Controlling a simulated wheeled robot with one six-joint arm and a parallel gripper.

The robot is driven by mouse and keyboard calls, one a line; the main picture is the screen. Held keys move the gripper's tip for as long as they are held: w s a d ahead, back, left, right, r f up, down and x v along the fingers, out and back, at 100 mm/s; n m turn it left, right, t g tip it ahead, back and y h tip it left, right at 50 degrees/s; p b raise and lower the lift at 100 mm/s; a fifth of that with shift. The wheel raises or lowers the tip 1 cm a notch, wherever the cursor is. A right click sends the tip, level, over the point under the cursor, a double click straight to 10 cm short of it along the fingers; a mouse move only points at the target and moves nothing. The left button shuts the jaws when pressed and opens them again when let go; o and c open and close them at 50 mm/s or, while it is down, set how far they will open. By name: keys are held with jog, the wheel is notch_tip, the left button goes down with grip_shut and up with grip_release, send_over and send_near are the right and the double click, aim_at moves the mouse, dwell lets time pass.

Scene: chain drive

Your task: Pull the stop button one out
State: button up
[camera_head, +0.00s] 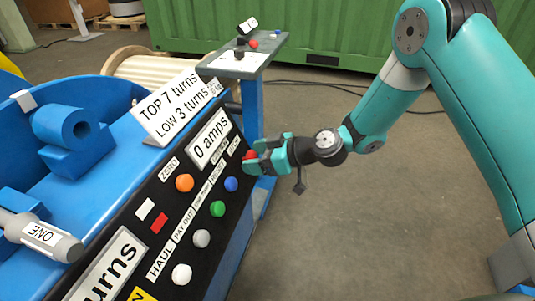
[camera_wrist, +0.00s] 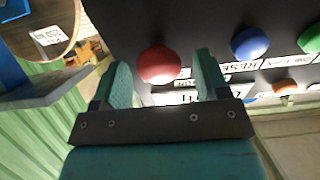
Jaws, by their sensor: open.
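A round red button (camera_head: 250,155), which I take to be stop button one, sits at the upper right end of the black panel. Its own label is too small or covered to read. In the wrist view the red button (camera_wrist: 159,65) stands between my two fingertips, with a gap on each side. My gripper (camera_head: 251,163) is open at the panel's right edge, around the button; it also shows in the wrist view (camera_wrist: 163,75). Whether the button is pressed in or out, I cannot tell.
Blue (camera_head: 231,184), green (camera_head: 217,208), orange (camera_head: 184,183), grey and white buttons sit on the sloping black panel. A sign reading "0 amps" (camera_head: 211,138) stands above them. A small grey-topped stand (camera_head: 225,64) with loose items is behind. Open floor lies to the right.

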jog(key=v, duration=1.7)
jog(key=shift+d, duration=0.25)
jog(key=shift+s, duration=0.1)
jog(key=s+a+r+g+h, duration=0.35)
jog(key=s+r, duration=0.25)
jog(key=s, duration=0.3)
jog(key=s+d+r+m+g+h, duration=0.15)
jog(key=s+r+m+h, duration=0.4)
jog(key=s, duration=0.75)
notch_tip(320, 180, up, 19)
jog(key=d+m+p, duration=0.1)
jog(key=p, duration=1.8)
jog(key=shift+s+y, duration=0.15)
jog(key=shift+y, duration=0.15)
jog(key=shift+d+m, duration=0.15)
jog(key=shift+m, duration=0.1)
jog(key=shift+c, duration=0.5)
